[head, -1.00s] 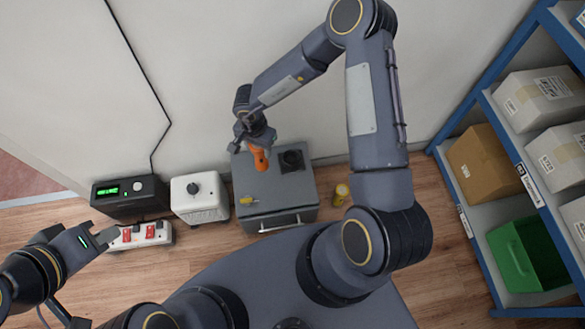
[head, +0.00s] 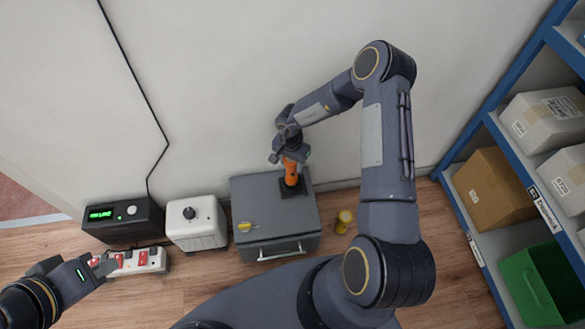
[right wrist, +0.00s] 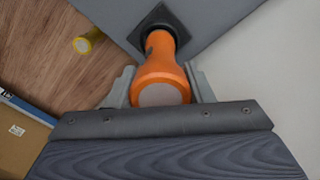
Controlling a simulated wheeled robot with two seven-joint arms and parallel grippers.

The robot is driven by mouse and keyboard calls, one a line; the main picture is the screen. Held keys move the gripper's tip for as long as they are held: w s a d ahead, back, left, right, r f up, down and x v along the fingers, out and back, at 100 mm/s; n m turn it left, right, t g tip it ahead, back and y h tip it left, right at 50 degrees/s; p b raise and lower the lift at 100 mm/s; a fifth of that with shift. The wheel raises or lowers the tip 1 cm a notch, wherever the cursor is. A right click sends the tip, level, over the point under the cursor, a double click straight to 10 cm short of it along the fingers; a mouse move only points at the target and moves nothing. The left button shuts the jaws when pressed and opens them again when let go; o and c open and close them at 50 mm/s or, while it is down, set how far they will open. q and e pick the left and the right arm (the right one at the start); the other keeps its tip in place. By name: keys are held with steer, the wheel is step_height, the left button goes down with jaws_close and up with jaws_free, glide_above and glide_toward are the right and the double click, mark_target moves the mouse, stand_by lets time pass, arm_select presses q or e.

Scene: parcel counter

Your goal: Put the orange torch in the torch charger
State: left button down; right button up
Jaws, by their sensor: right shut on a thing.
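The orange torch (head: 291,178) stands upright in the head view, its lower end at the black square torch charger (head: 303,185) on top of the grey cabinet. My right gripper (head: 290,155) is shut on the torch from above. In the right wrist view, the orange torch (right wrist: 162,72) lies between the fingers of my right gripper (right wrist: 163,85), and its far end is inside the opening of the dark charger (right wrist: 160,20). How deep it sits cannot be told. My left gripper (head: 103,264) is at the lower left, over the power strip; its jaw state is unclear.
The grey cabinet (head: 270,215) has a small yellow item (head: 246,227) on top. A white box with a knob (head: 195,225), a black unit with a green display (head: 122,220) and a power strip (head: 138,262) are left.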

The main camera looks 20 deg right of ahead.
steer(key=f+b, duration=0.1)
steer(key=f, duration=0.2)
steer(key=shift+w+d+f+b, duration=0.1)
steer(key=shift+d+f+b, duration=0.1)
steer(key=shift+f+b, duration=0.2)
steer(key=shift+r, duration=0.1)
steer(key=o, duration=1.5)
step_height(320, 180, up, 12)
steer(key=p, duration=0.4)
steer(key=shift+p, duration=0.35)
